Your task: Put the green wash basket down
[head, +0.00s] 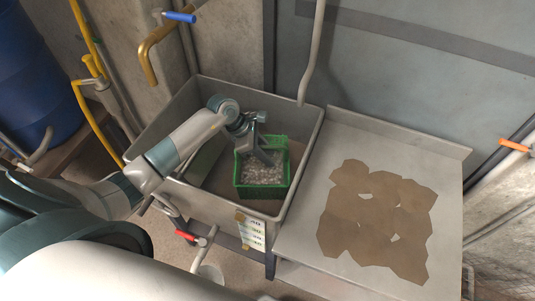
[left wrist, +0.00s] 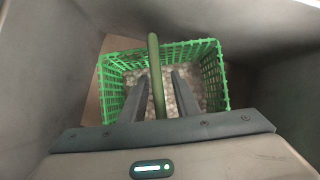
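The green wash basket (head: 240,180) is inside the grey sink (head: 308,147), upright, with pale pebbles (head: 265,170) in it. The basket's mesh walls show in the left wrist view (left wrist: 213,75). It appears to sit on the sink bottom; its underside is hidden. My left gripper (head: 264,157) points down into the basket. In the left wrist view the basket's green handle (left wrist: 154,75) runs between the two fingers of my left gripper (left wrist: 160,80). Gaps show between the handle and the fingers, so it looks open around the handle. My right gripper is not in view.
A flat drainboard (head: 300,215) with a brown patch (head: 375,218) adjoins the sink on the right. A brass tap pipe (head: 150,60) and a grey hanging pipe (head: 312,60) are at the back. A paper tag (head: 250,232) hangs on the sink's front. A blue barrel (head: 35,80) stands left.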

